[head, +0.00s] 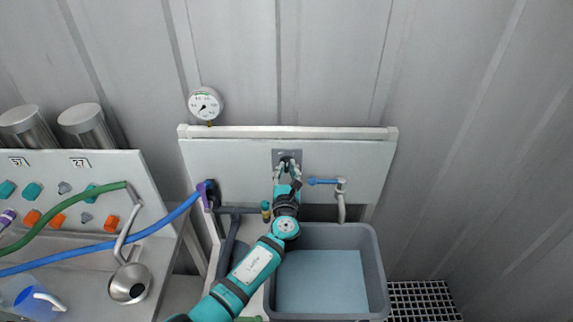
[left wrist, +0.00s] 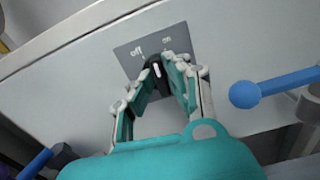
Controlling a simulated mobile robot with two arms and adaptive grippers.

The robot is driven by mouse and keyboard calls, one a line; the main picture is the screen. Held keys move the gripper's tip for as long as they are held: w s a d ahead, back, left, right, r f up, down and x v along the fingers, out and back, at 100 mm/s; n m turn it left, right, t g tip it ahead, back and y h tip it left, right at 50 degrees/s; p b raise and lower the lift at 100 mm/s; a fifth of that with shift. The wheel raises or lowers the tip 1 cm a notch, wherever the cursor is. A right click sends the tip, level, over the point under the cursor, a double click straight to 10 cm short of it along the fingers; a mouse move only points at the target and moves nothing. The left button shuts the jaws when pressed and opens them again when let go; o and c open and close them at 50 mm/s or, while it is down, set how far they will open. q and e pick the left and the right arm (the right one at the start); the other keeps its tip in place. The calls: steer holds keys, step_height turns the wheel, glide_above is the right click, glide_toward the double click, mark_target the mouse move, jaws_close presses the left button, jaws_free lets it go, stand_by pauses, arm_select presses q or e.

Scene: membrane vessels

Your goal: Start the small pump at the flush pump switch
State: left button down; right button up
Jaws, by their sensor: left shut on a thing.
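The flush pump switch is a black rotary knob (left wrist: 157,70) with a white mark, on a grey plate (left wrist: 129,57) labelled "off" on the left and "on" on the right. The white mark points up, roughly between the two labels; I cannot tell its exact setting. The plate also shows on the pale panel in the head view (head: 279,154). My left gripper (left wrist: 165,82) has its fingers on both sides of the knob and is shut on it. It also shows at the plate in the head view (head: 288,168). My right gripper is not in view.
A blue-handled tap (head: 325,182) stands right of the switch, above a grey basin (head: 372,270). A pressure gauge (head: 205,104) is at upper left. A blue hose (head: 150,231) and a green hose (head: 75,210) cross the left bench. A floor grate (head: 420,300) lies at right.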

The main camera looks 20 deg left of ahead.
arm_select(q)
steer(key=m+p, duration=0.2)
steer(key=m, duration=0.1)
steer(key=shift+d+m+p, duration=0.1)
steer(key=shift+m+p, duration=0.4)
steer(key=shift+m, duration=0.5)
steer(key=shift+f, duration=0.1)
steer(key=c, duration=1.3)
jaws_free()
steer(key=shift+c, duration=0.2)
steer(key=shift+s, duration=0.1)
steer(key=v, duration=1.1)
steer(key=shift+s, duration=0.35)
steer(key=shift+d, duration=0.1)
